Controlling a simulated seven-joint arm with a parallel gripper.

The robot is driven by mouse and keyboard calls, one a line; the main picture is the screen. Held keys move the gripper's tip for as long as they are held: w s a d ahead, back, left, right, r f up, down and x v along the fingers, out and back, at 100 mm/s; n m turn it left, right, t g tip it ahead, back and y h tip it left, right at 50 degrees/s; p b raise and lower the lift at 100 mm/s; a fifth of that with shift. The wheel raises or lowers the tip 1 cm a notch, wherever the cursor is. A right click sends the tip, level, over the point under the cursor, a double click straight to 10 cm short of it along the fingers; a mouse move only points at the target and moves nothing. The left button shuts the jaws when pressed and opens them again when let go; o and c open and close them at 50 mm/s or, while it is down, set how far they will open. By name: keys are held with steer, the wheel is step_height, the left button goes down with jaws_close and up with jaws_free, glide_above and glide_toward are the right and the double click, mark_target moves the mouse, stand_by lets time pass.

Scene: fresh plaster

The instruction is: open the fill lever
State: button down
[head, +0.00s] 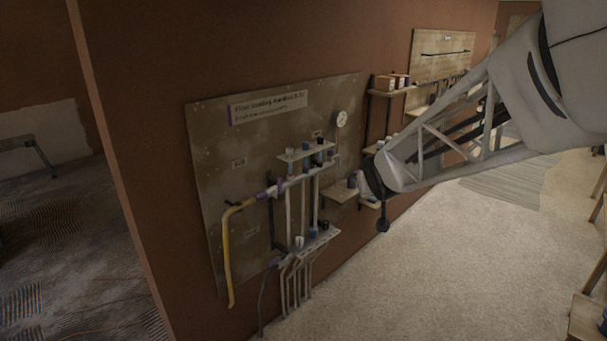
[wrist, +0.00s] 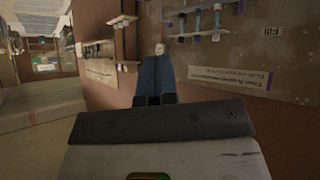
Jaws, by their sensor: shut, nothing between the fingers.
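The board (head: 220,130) on the brown wall carries a manifold of pipes with a yellow pipe (head: 226,250) at its left. Small dark, blue and white fittings stand on its upper shelf (head: 293,155) and lower shelf (head: 318,243). I cannot tell which part is the fill lever. My gripper (wrist: 156,62) is shut and empty, in front of the wall. In the head view my arm's end is right of the manifold, apart from it.
A round gauge (head: 341,118) is at the board's upper right. Wall shelves with boxes (head: 384,83) and a second board (head: 440,52) are farther along the wall, partly behind my arm. The pale floor (head: 420,270) in front of the board is clear.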

steer(key=w+a+f+n+t+y, duration=0.2)
steer(key=w+a+f, duration=0.1)
steer(key=w, duration=0.8)
steer(key=n+y, duration=0.5)
steer(key=y, duration=0.6)
glide_toward(280, 189)
steer(key=d+r, duration=0.2)
steer(key=d, duration=0.2)
steer(key=shift+w+a+f, duration=0.15)
steer(key=shift+w+f, duration=0.05)
steer(key=shift+a, duration=0.1)
steer(key=x, duration=1.1)
steer(key=shift+w+a, duration=0.2)
steer(key=shift+w, duration=0.2)
steer(key=shift+r, duration=0.1)
steer(key=shift+s+a, duration=0.1)
